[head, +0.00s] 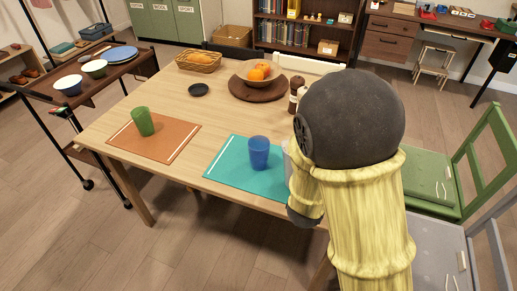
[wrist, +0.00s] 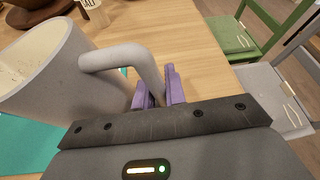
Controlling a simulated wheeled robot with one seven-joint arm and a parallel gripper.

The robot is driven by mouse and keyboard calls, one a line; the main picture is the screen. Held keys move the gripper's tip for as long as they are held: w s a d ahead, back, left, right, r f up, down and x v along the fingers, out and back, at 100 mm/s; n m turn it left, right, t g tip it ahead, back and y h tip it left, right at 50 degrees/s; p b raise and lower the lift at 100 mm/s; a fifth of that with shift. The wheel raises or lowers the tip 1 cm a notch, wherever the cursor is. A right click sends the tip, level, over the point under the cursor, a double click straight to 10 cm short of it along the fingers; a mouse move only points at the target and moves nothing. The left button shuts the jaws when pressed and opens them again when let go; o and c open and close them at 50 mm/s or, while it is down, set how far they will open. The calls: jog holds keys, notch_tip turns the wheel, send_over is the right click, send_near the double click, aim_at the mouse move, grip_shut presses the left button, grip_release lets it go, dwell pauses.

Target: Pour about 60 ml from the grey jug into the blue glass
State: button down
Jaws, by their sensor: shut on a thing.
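The blue glass (head: 259,154) stands upright on the teal placemat (head: 226,172) near the table's front edge. The grey jug (wrist: 88,85) fills the left of the wrist view, with its pale inside showing at the top; I cannot tell the liquid level. My gripper (wrist: 158,90) has its purple fingers shut on the jug's handle. In the head view my arm hides the gripper and most of the jug; only a grey sliver of it shows just right of the blue glass. The blue glass is not visible in the wrist view.
A green glass (head: 143,121) stands on an orange placemat (head: 165,146) to the left. Behind are a small dark dish (head: 198,89), a fruit bowl (head: 257,74), a bread basket (head: 198,62) and a dark shaker (head: 297,93). Green (head: 428,183) and grey chairs stand at the right.

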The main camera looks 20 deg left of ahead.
jog(key=shift+s+d+f+m+y+b, duration=0.15)
jog(key=shift+f+m+y+b, duration=0.25)
jog(key=shift+b, duration=0.9)
jog(key=shift+w+d+f+m+y+b, duration=0.15)
jog(key=shift+f+b, duration=0.45)
jog(key=shift+b, duration=0.65)
jog(key=shift+s, duration=0.1)
jog(key=shift+b, duration=0.35)
